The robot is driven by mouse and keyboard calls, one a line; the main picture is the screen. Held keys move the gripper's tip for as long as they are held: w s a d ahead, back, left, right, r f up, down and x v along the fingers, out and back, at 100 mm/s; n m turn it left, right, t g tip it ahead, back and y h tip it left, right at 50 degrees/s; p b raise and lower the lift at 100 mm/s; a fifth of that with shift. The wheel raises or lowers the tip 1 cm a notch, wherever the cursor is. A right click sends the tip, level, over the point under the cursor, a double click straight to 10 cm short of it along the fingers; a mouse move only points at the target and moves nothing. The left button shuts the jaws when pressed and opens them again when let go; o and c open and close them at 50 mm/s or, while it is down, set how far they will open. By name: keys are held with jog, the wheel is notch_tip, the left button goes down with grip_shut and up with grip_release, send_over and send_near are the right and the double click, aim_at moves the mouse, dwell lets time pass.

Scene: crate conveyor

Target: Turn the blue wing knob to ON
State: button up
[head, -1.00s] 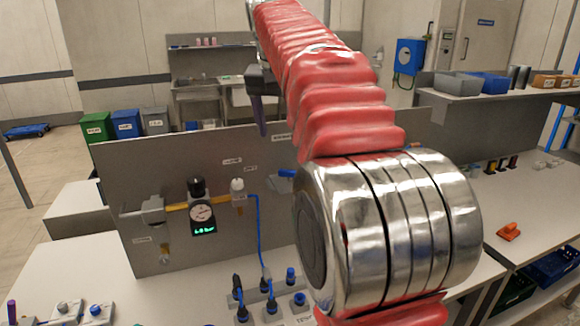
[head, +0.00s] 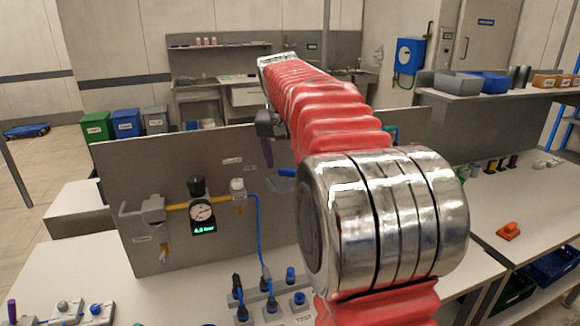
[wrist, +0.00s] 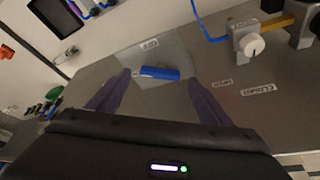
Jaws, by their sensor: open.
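The blue wing knob (wrist: 160,73) shows in the wrist view as a bar on a grey plate. It lies nearly level in that picture, between and just beyond the tips of my open gripper (wrist: 161,78). The fingers are dark purple, one to each side, and look apart from the knob. In the head view a small blue part of the knob (head: 287,173) shows on the upright grey panel. My gripper (head: 267,152) is just left of it there, partly hidden by my arm. A small label (wrist: 150,44) near the knob is too blurred to read surely.
The grey panel (head: 150,165) also carries a round gauge (head: 202,212) and a valve with a pale knob (head: 238,185). A blue hose (head: 259,235) runs down to a block of fittings on the bench. An orange object (head: 509,231) lies on the right-hand bench.

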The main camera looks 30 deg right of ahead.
jog(key=shift+x, duration=1.05)
jog(key=shift+c, duration=0.5)
jog(key=c, duration=0.9)
